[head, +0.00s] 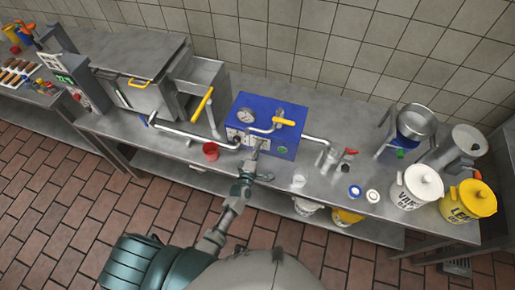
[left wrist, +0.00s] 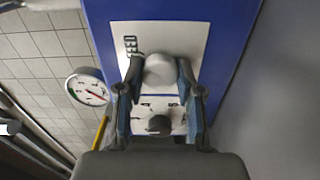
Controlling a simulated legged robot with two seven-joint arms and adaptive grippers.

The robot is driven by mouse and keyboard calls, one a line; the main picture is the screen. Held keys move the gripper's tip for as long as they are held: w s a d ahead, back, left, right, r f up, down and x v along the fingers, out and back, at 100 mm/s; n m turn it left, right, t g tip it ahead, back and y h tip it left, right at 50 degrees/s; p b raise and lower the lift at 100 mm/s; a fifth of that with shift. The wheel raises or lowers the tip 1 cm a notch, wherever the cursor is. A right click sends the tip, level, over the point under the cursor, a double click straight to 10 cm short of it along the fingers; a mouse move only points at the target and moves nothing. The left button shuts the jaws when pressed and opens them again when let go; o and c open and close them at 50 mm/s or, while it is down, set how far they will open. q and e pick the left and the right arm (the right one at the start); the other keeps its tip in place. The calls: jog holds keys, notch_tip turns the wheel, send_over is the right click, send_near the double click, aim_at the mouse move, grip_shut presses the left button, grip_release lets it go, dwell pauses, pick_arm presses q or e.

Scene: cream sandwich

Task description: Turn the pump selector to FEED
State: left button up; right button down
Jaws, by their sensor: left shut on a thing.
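The pump is a blue box (head: 283,139) on the steel bench, with a pale plate on its front. In the left wrist view the plate (left wrist: 195,38) carries sideways letters that seem to read FEED, partly hard to make out. A round grey selector knob (left wrist: 159,71) stands out from the plate. My left gripper (head: 255,150) is at the front of the box; in the left wrist view its two fingers (left wrist: 157,78) are shut on the knob from both sides. A black knob (left wrist: 158,123) lies below, between the fingers. My right gripper is out of view.
A gauge (left wrist: 88,88) sits beside the plate. Steel pipes (head: 320,138) and a yellow-handled valve (head: 284,121) flank or top the box. A red cup (head: 211,151) stands left of my gripper. White (head: 416,187) and yellow (head: 469,199) pots stand at the right.

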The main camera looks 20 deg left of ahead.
pick_arm(q)
jog(key=shift+s+d+f, duration=0.1)
jog(key=shift+s+f, duration=0.05)
jog(key=shift+f, duration=0.25)
jog(key=o, duration=0.9)
jog(key=shift+o, duration=1.3)
jog(key=shift+w, duration=0.2)
jog(key=shift+s+r, duration=0.2)
jog(key=shift+r, duration=0.1)
jog(key=s, duration=1.2)
jog(key=shift+a, duration=0.25)
